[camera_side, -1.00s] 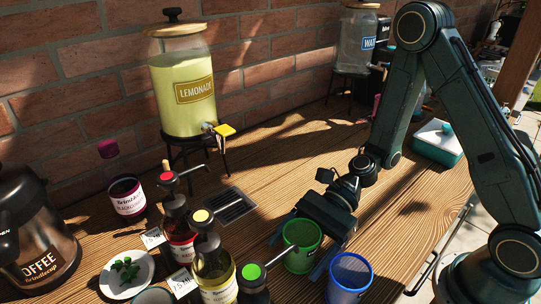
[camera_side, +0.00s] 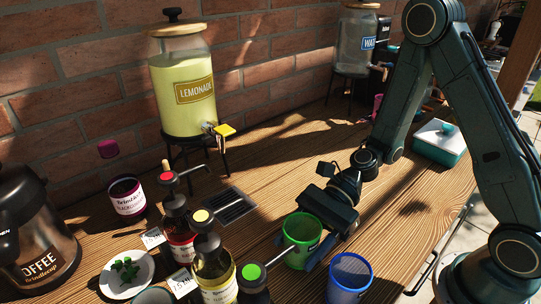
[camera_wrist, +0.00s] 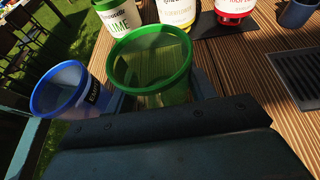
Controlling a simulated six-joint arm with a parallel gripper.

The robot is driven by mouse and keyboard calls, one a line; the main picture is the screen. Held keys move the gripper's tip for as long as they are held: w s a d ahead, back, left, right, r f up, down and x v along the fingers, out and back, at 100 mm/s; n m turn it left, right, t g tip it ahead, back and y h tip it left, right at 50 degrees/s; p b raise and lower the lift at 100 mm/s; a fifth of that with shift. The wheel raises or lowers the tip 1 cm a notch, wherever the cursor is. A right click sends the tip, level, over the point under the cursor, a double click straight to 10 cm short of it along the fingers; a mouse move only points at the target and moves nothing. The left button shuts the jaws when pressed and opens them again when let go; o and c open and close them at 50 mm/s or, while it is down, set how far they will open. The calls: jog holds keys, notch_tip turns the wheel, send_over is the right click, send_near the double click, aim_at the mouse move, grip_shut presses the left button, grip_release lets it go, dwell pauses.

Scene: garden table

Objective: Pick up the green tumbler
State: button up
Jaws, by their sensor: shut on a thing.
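The green tumbler (camera_side: 301,240) is a see-through green cup, upright near the front of the table. In the wrist view the green tumbler (camera_wrist: 150,62) stands just in front of my gripper, with its open rim facing up. My gripper (camera_side: 308,254) is shut on the green tumbler, with its fingers low along the sides. The fingertips are mostly hidden by the cup. I cannot tell whether the tumbler's base is clear of the table.
A blue tumbler (camera_side: 349,278) stands close to the right of the green one. Syrup bottles with pump tops, including a yellow-topped one (camera_side: 214,272), stand close on the left. A metal drain grate (camera_side: 232,204) lies behind. The lemonade dispenser (camera_side: 186,85) stands against the wall. The table's right side is fairly clear.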

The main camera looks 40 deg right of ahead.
notch_tip(320, 180, up, 19)
jog(key=shift+f, duration=0.2)
dwell(0.6)
dwell(0.5)
